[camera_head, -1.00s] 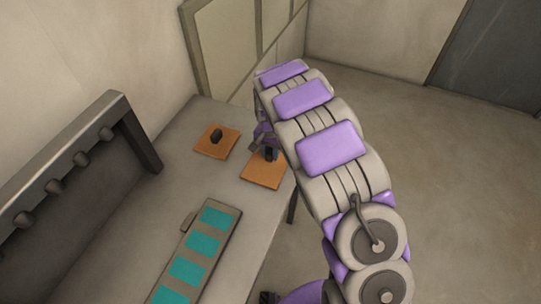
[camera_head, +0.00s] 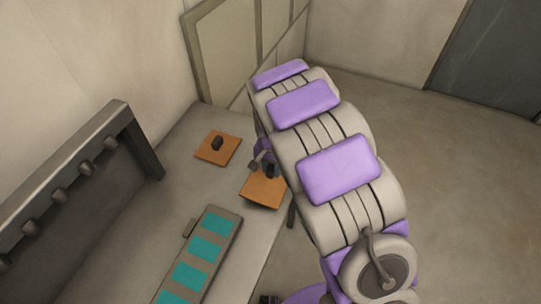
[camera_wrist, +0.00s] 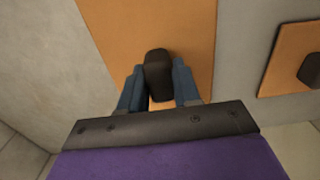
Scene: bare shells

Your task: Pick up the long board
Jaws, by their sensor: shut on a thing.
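An orange board (camera_head: 262,190) with a dark knob is at the table's right edge, under my gripper (camera_head: 265,165). Its near edge shows dark and it looks slightly tilted and raised from the tabletop. In the wrist view this board (camera_wrist: 165,25) runs out of the top of the picture, so its full length is hidden there. My gripper (camera_wrist: 159,76) is shut on its dark knob (camera_wrist: 158,72), one finger on each side. A second orange board (camera_head: 217,149) with a dark knob lies flat to the left; part of it shows in the wrist view (camera_wrist: 290,60).
The grey table (camera_head: 185,175) has bare room around the second board. A grey strip with teal panels (camera_head: 205,250) lies nearer. A dark rack with several knobs (camera_head: 72,180) stands at left. Walls are behind; open floor (camera_head: 450,170) is right.

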